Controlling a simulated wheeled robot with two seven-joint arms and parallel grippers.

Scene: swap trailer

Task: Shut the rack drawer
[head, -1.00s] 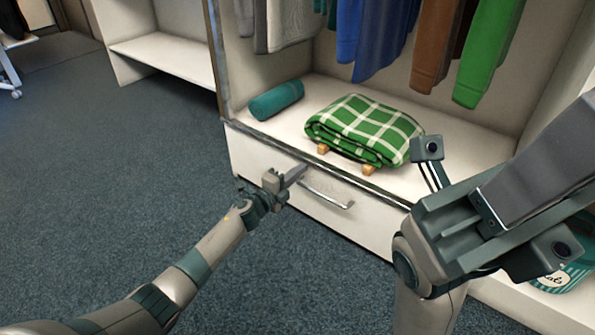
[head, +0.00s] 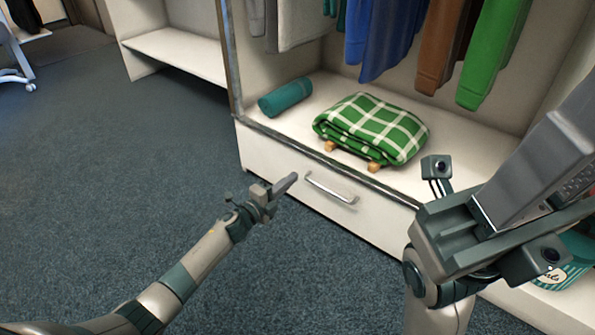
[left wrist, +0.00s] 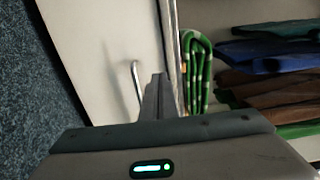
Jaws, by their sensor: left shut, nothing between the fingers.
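The white rack drawer (head: 270,155) is in the lower part of the clothes rack, with a silver bar handle (head: 331,188). Its front looks about flush with the rack's edge, and I see no open gap above it. In the left wrist view the drawer front (left wrist: 95,50) and handle (left wrist: 137,85) are beyond the fingers. My left gripper (head: 293,178) is shut and empty, just left of the handle in the head view, apparently a little in front of the drawer. My right gripper (head: 535,165) looms large at the right, and its jaw state is unclear.
On the shelf above the drawer are a green checked blanket (head: 370,127) on wooden blocks and a teal roll (head: 285,97). Several garments hang above. A teal item (head: 575,268) lies at lower right. The carpet left of the drawer is clear.

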